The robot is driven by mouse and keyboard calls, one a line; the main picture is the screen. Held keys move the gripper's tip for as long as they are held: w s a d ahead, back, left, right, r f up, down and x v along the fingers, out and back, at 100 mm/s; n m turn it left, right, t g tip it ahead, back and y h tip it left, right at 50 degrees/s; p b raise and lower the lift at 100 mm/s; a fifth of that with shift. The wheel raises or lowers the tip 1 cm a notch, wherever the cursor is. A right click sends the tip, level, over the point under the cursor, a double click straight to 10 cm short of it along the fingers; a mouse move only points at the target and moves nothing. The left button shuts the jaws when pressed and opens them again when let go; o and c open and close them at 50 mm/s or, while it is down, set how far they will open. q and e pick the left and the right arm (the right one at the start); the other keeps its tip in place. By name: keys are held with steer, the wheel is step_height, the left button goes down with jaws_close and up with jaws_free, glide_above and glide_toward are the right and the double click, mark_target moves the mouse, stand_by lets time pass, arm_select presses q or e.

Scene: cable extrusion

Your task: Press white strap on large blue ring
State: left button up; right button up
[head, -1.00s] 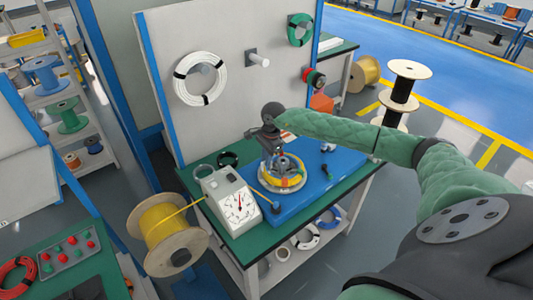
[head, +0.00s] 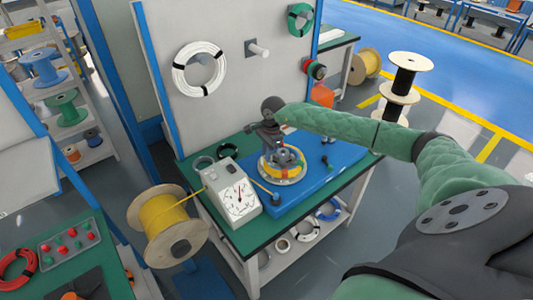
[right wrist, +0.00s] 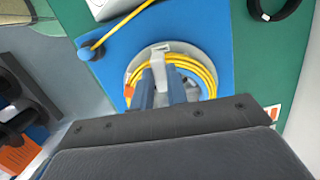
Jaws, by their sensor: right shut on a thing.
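A yellow cable coil (head: 268,173) lies on a round pale winding disc in the middle of the blue board. My right gripper (right wrist: 162,78) is over the coil, pointing down at it. Its two fingers reach the coil, shut on a white strap (right wrist: 184,62) that lies across the yellow turns. In the head view my right gripper (head: 280,157) hides part of the coil. A blue ring (head: 328,211) lies on the shelf below the table, apart from the gripper. My left gripper is out of view.
A white dial gauge box (head: 235,193) stands left of the disc. The yellow cable runs past it from a large spool (head: 163,222). A black ring (head: 227,151) lies behind the gauge. An upright panel (head: 225,95) with hung coils closes off the back.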

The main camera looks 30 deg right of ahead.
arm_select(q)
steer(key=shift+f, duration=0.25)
arm_select(e)
steer(key=shift+d+f, duration=0.1)
steer(key=shift+f, duration=0.05)
